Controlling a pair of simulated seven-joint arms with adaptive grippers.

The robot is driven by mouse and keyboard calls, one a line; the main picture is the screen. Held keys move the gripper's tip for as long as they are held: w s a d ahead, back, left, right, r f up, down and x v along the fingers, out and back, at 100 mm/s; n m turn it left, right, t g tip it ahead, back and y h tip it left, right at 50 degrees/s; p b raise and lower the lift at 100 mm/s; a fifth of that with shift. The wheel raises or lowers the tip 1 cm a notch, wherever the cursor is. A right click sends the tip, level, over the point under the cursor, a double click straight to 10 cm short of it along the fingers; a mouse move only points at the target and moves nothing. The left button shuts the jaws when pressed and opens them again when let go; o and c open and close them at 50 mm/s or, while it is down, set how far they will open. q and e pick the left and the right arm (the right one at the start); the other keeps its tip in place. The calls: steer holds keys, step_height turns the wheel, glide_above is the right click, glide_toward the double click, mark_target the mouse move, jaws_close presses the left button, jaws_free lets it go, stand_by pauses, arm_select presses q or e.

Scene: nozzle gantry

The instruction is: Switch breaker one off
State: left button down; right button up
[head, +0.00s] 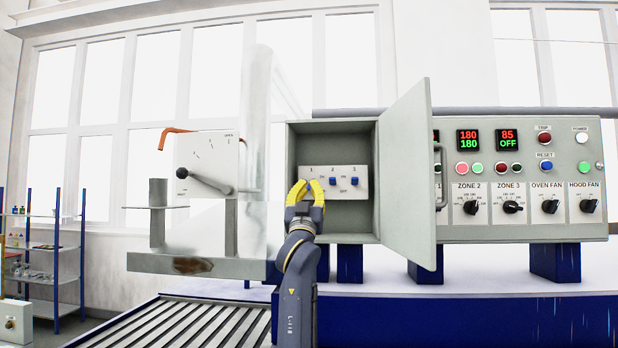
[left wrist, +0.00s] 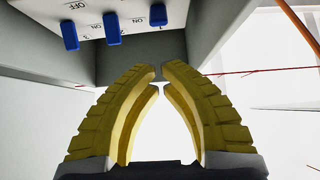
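The white breaker panel (head: 345,193) sits inside the open grey box. Breaker two (head: 333,181) and breaker three (head: 355,181) show as blue levers in the head view; my left gripper covers breaker one there. In the left wrist view, the picture is upside down and breaker one (left wrist: 157,14) is the rightmost blue lever, with the other two to its left. My left gripper (head: 308,183) is in front of the panel's left end. Its yellow fingertips (left wrist: 161,72) nearly meet, with nothing between them, apart from the levers. I cannot tell breaker one's position.
The box door (head: 408,170) stands open to the right. A control panel (head: 520,225) with knobs and displays lies beyond it. Left of the box are a lever plate (head: 205,150) and a metal ledge (head: 150,262). A slatted conveyor (head: 190,322) is below.

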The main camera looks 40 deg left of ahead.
arm_select(q)
steer(key=shift+s+d+f, duration=0.15)
steer(key=shift+s+f, duration=0.1)
steer(key=shift+f, duration=0.3)
steer(key=shift+s+d+f, duration=0.15)
steer(key=shift+s+f, duration=0.1)
steer(key=shift+f, duration=0.25)
